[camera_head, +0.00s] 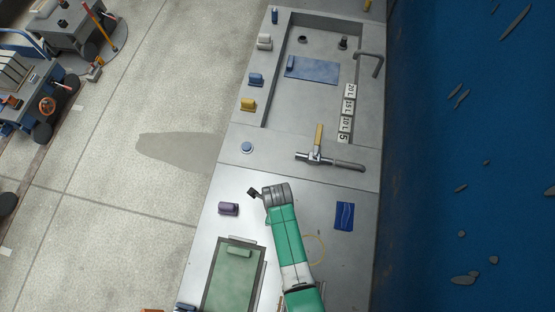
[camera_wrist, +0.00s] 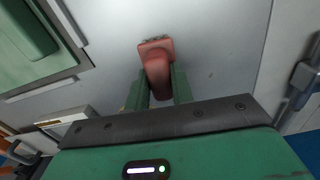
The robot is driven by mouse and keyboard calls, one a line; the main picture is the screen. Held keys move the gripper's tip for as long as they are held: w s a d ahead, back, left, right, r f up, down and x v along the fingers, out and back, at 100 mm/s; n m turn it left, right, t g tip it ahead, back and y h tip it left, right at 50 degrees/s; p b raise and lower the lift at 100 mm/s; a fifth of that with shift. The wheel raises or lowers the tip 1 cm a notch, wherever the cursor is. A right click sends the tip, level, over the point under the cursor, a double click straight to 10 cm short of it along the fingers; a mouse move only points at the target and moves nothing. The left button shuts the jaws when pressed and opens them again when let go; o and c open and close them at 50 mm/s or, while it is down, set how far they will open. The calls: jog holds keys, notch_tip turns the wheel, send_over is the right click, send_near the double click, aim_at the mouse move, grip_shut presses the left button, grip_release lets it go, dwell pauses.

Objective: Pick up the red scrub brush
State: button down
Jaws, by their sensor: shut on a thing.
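The red scrub brush (camera_wrist: 156,62) shows in the wrist view, its reddish handle between the two green fingers of my gripper (camera_wrist: 160,88). My gripper is shut on it. The brush's wider end sticks out past the fingertips. Whether it touches the metal surface or hangs just above it, I cannot tell. In the head view my arm hides the brush and the fingers, over the near part of the metal bench (camera_head: 340,176).
A framed green panel (camera_head: 222,284) with a green block (camera_head: 239,252) lies at the near left. A purple brush (camera_head: 228,208) and a blue cloth (camera_head: 344,216) lie to either side of my arm. A hammer-like tool (camera_head: 345,164) lies beyond.

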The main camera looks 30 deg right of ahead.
jog(key=shift+r, duration=0.4)
notch_tip(320, 180, up, 2)
jog(key=shift+r, duration=0.25)
jog(key=s+a, duration=0.4)
jog(key=s, duration=0.3)
jog(key=s+a+r, duration=0.1)
jog(key=s+a, duration=0.2)
jog(key=s, duration=0.4)
jog(key=shift+a+r, duration=0.3)
jog(key=shift+a, duration=0.05)
jog(key=c, duration=1.8)
grip_release()
jog(key=shift+c, duration=1.4)
